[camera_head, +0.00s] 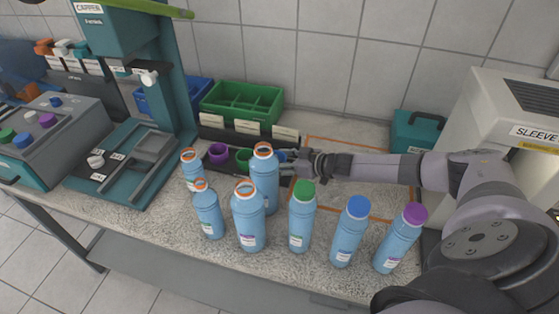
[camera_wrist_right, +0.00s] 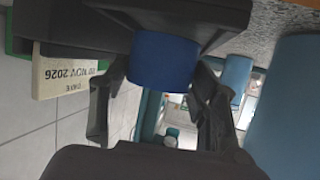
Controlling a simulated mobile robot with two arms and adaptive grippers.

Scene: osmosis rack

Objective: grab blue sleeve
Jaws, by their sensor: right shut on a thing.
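The blue sleeve (camera_wrist_right: 162,62) is a short, dark blue cylinder between the fingers of my right gripper (camera_wrist_right: 155,105) in the right wrist view. In the head view, my right gripper (camera_head: 292,164) reaches in from the right, behind the bottles, and only a small piece of the blue sleeve (camera_head: 281,157) shows past its fingers. The right gripper is shut on the blue sleeve. A purple sleeve (camera_head: 218,153) and a partly hidden green sleeve (camera_head: 243,157) sit to its left in the dark holder. My left gripper is not in view.
Several blue bottles, including an uncapped tall one (camera_head: 265,180) and a blue-capped one (camera_head: 350,232), stand in front of the gripper. A green bin (camera_head: 242,102) stands behind. The capper (camera_head: 160,80) is left, the sleeve machine (camera_head: 520,110) right. An orange-outlined counter area lies under my arm.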

